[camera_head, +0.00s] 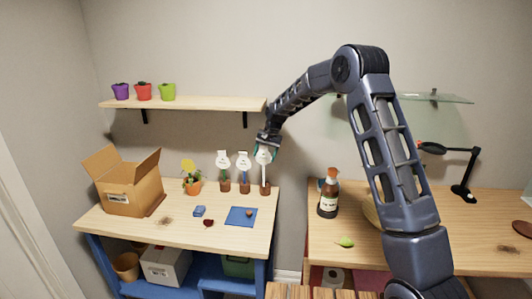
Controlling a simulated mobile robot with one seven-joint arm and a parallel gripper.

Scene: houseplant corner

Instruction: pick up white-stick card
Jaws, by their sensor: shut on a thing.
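Several white plant cards on sticks stand in a row of small brown pots on the left wooden table. The rightmost card, the white-stick card (263,157), is upright above its brown pot (265,189), and its stick looks pale. My gripper (267,146) is at the top of this card and shut on it; the fingers hide part of the card's upper edge. I cannot tell whether the stick's lower end is still in the pot. The middle card (243,159) has a blue stick, and the left card (223,158) stands beside it.
A wall shelf (190,104) with several coloured pots is left of my gripper. A yellow-flowered plant (190,165), an open cardboard box (130,185) and a blue mat (240,217) are on the left table.

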